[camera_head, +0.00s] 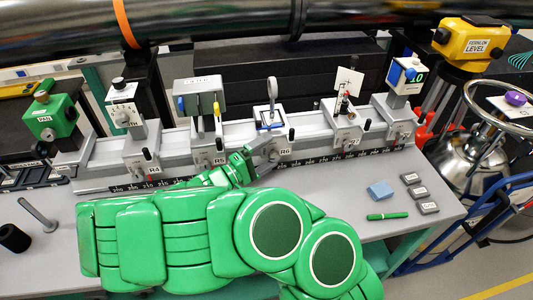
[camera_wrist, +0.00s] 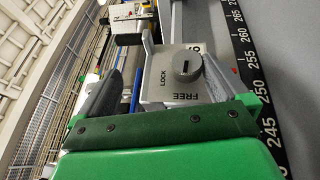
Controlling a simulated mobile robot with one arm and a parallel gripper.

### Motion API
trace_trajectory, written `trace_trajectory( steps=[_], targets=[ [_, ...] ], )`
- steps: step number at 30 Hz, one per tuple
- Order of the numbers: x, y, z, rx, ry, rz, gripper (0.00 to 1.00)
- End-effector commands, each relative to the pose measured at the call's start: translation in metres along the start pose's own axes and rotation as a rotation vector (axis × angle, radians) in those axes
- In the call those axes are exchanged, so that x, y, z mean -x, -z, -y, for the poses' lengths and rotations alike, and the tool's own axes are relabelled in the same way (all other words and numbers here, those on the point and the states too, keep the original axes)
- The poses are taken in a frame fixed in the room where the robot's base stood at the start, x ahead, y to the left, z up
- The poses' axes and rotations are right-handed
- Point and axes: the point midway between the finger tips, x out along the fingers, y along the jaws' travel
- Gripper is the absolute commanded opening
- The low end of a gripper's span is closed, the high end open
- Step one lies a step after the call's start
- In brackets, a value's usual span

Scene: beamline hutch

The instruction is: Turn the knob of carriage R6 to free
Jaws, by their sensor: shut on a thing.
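Carriage R6 (camera_head: 297,147) stands on the bench rail, its label partly hidden in the wrist view. Its round grey knob (camera_wrist: 187,65) shows in the wrist view, on a light plate marked LOCK at left and FREE below. The dark mark on the knob runs roughly up and down the picture, in line with FREE.
Carriages R4 (camera_head: 142,158) and R5 (camera_head: 207,150) stand left on the same rail, another carriage (camera_head: 347,138) right. A scale strip (camera_wrist: 252,75) runs along the rail. A blue block (camera_head: 380,190), green pen (camera_head: 388,216) and small grey blocks (camera_head: 419,193) lie at the front right.

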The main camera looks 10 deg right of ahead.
Motion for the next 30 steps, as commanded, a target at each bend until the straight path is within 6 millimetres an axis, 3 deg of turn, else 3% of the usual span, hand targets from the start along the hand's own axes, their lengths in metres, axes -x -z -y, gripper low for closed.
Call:
trace_trajectory(
  steps=[1, 17, 24, 30],
  targets=[
    [-0.001, -0.003, -0.013, 0.001, -0.037, 0.008, 0.76],
    [0.028, -0.002, -0.006, 0.008, -0.025, 0.009, 0.75],
    [0.041, -0.002, -0.003, 0.007, -0.02, 0.009, 0.64],
    [0.052, -0.001, -0.001, 0.007, -0.018, 0.006, 0.62]
  ],
)
